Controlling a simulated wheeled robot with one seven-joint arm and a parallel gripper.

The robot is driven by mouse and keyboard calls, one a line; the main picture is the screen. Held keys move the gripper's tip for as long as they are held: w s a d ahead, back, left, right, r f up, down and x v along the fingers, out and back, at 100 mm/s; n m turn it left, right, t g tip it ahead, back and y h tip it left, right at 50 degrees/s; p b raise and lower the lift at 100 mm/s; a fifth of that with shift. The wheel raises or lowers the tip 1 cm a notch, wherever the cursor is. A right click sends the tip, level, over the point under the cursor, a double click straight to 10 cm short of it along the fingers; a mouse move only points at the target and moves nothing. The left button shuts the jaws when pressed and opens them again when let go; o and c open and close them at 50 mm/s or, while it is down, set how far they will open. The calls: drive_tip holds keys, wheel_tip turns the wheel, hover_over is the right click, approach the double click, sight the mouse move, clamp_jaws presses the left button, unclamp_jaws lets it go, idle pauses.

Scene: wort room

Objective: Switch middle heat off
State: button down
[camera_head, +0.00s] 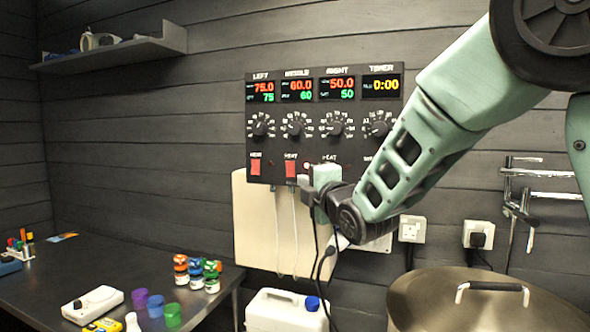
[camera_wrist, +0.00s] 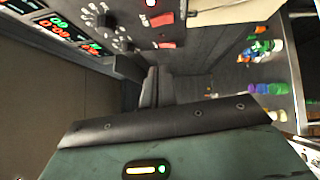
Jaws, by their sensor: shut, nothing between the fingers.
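The black control panel (camera_head: 325,105) hangs on the wall in the head view, with LEFT, MIDDLE, RIGHT and TIMER columns. My gripper (camera_head: 308,190) is just right of and slightly below the middle switch, hiding the right heat switch. In the wrist view, my gripper's fingers (camera_wrist: 152,85) are together and empty. Two red switches show beyond them; contact with the panel cannot be told.
Cables hang below the panel over a pale board (camera_head: 255,220). A white canister (camera_head: 285,312) and a large lidded pot (camera_head: 485,300) stand below. A dark table (camera_head: 215,293) at left holds coloured jars (camera_head: 196,272). A shelf (camera_head: 110,52) is at upper left.

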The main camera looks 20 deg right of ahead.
drive_tip(key=p, duration=0.5)
approach(288, 165)
drive_tip(key=w+a, duration=0.3)
drive_tip(key=shift+w+d+r+p, duration=0.3)
drive_tip(key=shift+w+d+p, duration=0.15)
drive_tip(key=shift+w+p, duration=0.3)
drive_tip(key=shift+w+d+p, duration=0.3)
drive_tip(key=shift+w+d, duration=0.1)
drive_tip(key=shift+w, duration=0.3)
drive_tip(key=shift+f, duration=0.1)
drive_tip(key=shift+w+d, duration=0.15)
drive_tip(key=shift+d, duration=0.05)
